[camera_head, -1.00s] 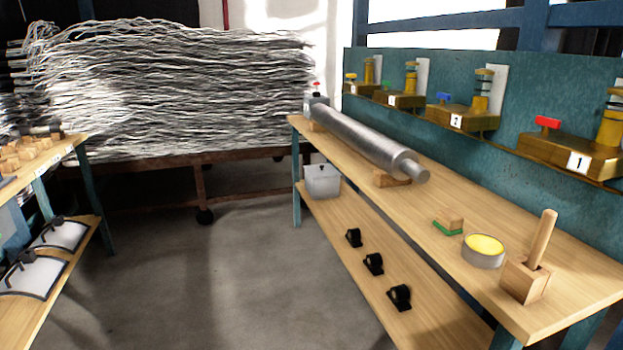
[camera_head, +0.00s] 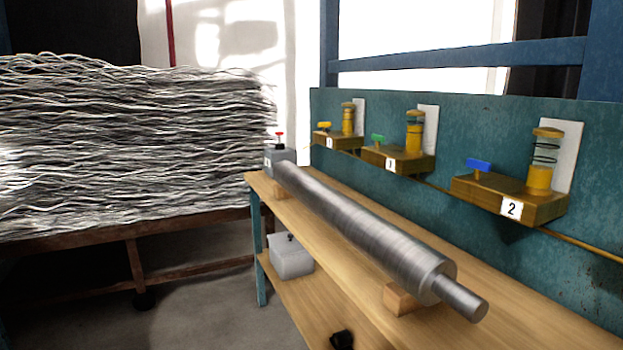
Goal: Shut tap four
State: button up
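Three brass tap blocks are mounted on the teal wall panel behind the bench. The far left one (camera_head: 345,141) has a yellow handle (camera_head: 323,126); its number plate (camera_head: 329,143) is too small to read surely, but it stands at the far end of the row. The middle block (camera_head: 405,160) has a green handle (camera_head: 378,139) and a plate hard to read. The nearest block (camera_head: 530,205) has a blue handle (camera_head: 479,165) and a plate reading 2. Whether each tap is open cannot be told. My gripper is not in view.
A long metal roller (camera_head: 360,225) lies on wooden supports on the bench (camera_head: 500,315), before the taps. A grey box with a red knob (camera_head: 280,157) stands at the bench's far end. A lidded grey bin (camera_head: 290,257) sits on the lower shelf. Stacked wavy metal (camera_head: 130,145) fills the left.

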aim_at(321, 125)
jog(key=i+j+z, duration=0.1)
jog(key=i, duration=0.25)
jog(key=i+j+z, duration=0.1)
jog(key=i+j, duration=0.2)
jog(key=k+z, duration=0.1)
jog(key=k, duration=0.45)
jog(key=z, duration=1.45)
jog(key=j+z, duration=0.25)
jog(key=z, duration=0.25)
jog(key=j+z, duration=0.25)
jog(key=z, duration=0.2)
jog(key=k+j, duration=0.15)
jog(key=j, duration=0.45)
jog(key=k+j, duration=0.1)
jog(key=j, duration=0.5)
jog(key=k+j, duration=0.15)
jog(key=j, duration=0.45)
jog(key=k+j, duration=0.1)
jog(key=j, duration=0.5)
jog(key=k+j, duration=0.15)
jog(key=j, duration=0.45)
jog(key=k+j, duration=0.1)
jog(key=j, duration=0.45)
jog(key=k+j, duration=0.15)
jog(key=j, duration=0.45)
jog(key=k+j, duration=0.1)
jog(key=j, duration=0.5)
